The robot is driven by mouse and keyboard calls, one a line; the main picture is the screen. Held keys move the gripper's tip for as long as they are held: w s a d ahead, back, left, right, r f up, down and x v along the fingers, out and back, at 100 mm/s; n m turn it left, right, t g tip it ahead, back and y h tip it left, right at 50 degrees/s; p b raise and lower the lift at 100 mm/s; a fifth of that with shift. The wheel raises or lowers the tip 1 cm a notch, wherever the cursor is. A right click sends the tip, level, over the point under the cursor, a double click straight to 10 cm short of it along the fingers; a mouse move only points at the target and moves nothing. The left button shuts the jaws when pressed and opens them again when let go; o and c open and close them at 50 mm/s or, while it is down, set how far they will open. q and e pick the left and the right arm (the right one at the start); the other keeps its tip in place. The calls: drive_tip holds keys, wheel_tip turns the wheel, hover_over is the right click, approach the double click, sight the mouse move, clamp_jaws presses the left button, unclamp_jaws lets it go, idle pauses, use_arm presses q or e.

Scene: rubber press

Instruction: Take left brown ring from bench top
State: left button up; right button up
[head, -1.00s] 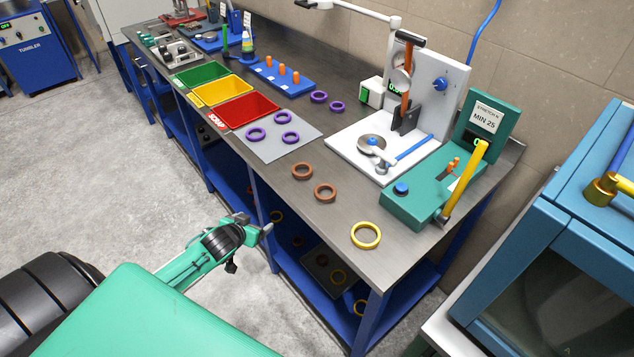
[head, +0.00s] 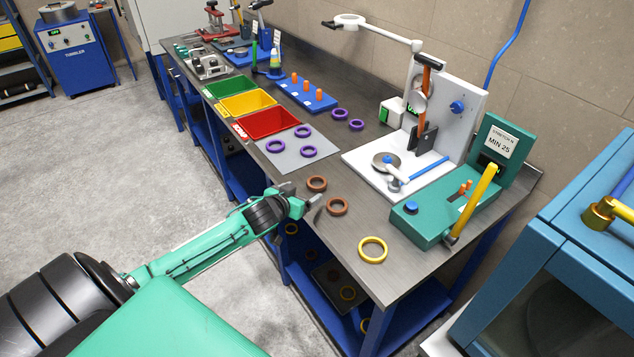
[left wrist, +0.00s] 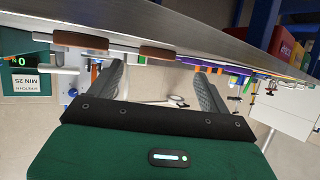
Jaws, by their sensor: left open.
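Two brown rings lie flat near the front edge of the bench top (head: 350,265). The left brown ring (head: 317,190) is farther back along the edge; the other brown ring (head: 337,213) lies nearer and to its right. My left gripper (head: 312,203) is open and empty at the bench edge, just in front of the left brown ring. The upside-down left wrist view shows the left brown ring (left wrist: 146,54) between the lines of the two spread fingers and beyond them, with the other brown ring (left wrist: 80,41) to its left. My right gripper is not in view.
A yellow ring (head: 372,258) lies nearer on the bench. Behind the brown rings are a grey mat (head: 288,158) with purple rings, a red bin (head: 268,124), a white press base (head: 360,162) and a green stretcher device (head: 430,220). Bench around the brown rings is clear.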

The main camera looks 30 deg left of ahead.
sight(311, 192)
use_arm(q)
drive_tip(key=shift+w+f, duration=0.2)
drive_tip(key=shift+w, duration=0.35)
drive_tip(key=shift+w+p, duration=0.35)
drive_tip(key=shift+w, duration=0.15)
drive_tip(key=x, duration=0.1)
drive_tip(key=p+x, duration=0.1)
drive_tip(key=x, duration=0.1)
drive_tip(key=shift+w+d+r, duration=0.1)
drive_tip(key=shift+r, duration=0.15)
drive_tip(key=shift+w+f, duration=0.35)
drive_tip(key=shift+w, duration=0.2)
drive_tip(key=c, duration=1.1)
drive_tip(key=shift+o, duration=0.2)
drive_tip(key=shift+r, duration=0.1)
